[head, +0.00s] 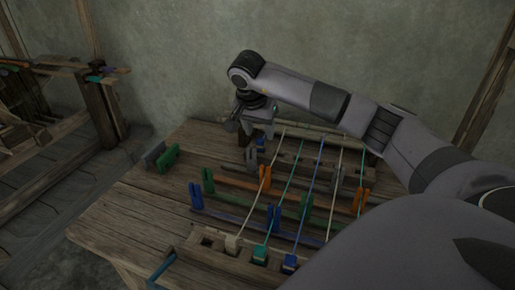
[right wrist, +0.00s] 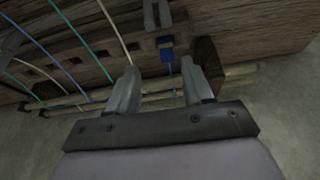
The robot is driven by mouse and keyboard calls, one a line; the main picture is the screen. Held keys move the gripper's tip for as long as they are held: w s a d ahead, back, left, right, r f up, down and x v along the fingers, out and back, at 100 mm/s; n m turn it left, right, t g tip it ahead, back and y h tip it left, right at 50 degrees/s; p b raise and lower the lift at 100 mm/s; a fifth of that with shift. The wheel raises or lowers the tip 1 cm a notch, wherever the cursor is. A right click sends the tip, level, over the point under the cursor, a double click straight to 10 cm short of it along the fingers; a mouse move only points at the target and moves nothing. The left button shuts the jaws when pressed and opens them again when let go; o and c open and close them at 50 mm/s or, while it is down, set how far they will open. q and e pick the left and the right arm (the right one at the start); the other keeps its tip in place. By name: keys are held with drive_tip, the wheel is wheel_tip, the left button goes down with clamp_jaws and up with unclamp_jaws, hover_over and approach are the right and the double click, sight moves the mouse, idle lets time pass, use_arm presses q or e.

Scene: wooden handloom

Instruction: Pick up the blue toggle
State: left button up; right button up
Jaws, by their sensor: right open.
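A small blue toggle (right wrist: 167,50) shows in the right wrist view, at the notched wooden bar, with a short blue cord running from it toward my gripper. My right gripper (right wrist: 154,82) is open and empty. Its two fingers stand apart, with the toggle just past the fingertips and between their lines. In the head view my right gripper (head: 252,134) is over the back left of the loom and largely hides that spot. Another blue block (head: 290,262) ends a blue thread at the front bar. My left gripper is not in view.
The wooden table (head: 130,207) carries several coloured clips, including a green clip (head: 168,157) at the left. Coloured threads run from the front bar to the back rod (right wrist: 225,73). A dark wooden block (right wrist: 207,55) stands close beside one finger. The table's left part is mostly clear.

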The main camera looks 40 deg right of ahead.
sight(260, 139)
drive_tip(key=shift+w+d+r+x, duration=0.1)
drive_tip(key=shift+w+x, duration=0.1)
drive_tip(key=shift+x, duration=1)
drive_tip(key=shift+w+d+r+x, duration=0.1)
drive_tip(key=shift+w+x, duration=0.1)
drive_tip(key=shift+x, duration=1)
drive_tip(key=shift+w+d+x, duration=0.1)
drive_tip(key=shift+w+x, duration=0.15)
drive_tip(key=shift+x, duration=0.95)
clamp_jaws()
